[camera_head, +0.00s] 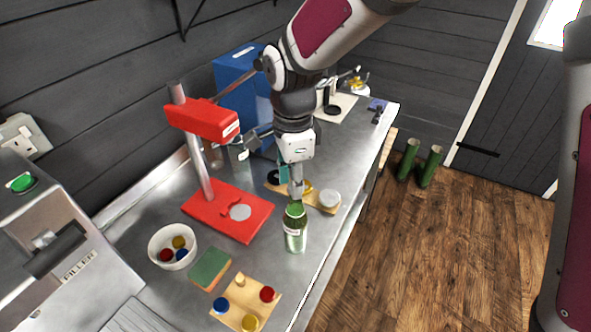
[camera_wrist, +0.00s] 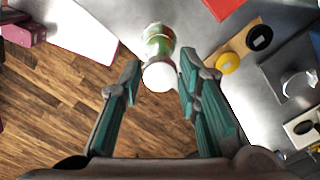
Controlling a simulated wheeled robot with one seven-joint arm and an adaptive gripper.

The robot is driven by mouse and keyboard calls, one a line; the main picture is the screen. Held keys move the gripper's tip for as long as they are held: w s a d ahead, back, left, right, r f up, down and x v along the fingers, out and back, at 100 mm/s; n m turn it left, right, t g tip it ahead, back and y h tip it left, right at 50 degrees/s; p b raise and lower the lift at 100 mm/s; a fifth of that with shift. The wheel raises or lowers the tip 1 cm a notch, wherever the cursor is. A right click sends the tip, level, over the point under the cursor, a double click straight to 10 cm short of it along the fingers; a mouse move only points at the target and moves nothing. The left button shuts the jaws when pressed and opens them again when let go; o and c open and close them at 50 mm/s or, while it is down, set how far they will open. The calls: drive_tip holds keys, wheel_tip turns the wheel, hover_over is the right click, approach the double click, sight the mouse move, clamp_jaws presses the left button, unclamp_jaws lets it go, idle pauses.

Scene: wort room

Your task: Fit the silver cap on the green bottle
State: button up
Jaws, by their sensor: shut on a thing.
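The green bottle (camera_head: 295,234) stands upright near the front edge of the steel counter. My gripper (camera_head: 297,190) is directly above its top. In the wrist view, a pale round silver cap (camera_wrist: 158,77) is between the fingertips of my gripper (camera_wrist: 160,75), which is shut on it. The bottle (camera_wrist: 157,42) shows just beyond the cap, roughly in line with it. The fingers hide the cap in the head view. I cannot tell whether the cap touches the bottle's mouth.
A wooden board (camera_head: 318,205) with a whitish disc (camera_head: 329,198), a yellow cap and a black cap lies close behind the bottle. A red press (camera_head: 228,212) stands to the left. A white bowl (camera_head: 173,246), a green sponge (camera_head: 210,269) and another cap board (camera_head: 236,294) are in front.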

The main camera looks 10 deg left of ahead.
drive_tip(key=o, duration=0.7)
drive_tip(key=shift+o, duration=0.2)
drive_tip(key=o, duration=0.5)
drive_tip(key=shift+o, duration=0.2)
drive_tip(key=shift+r, duration=0.1)
drive_tip(key=shift+r+p, duration=1.4)
drive_tip(key=shift+r, duration=2)
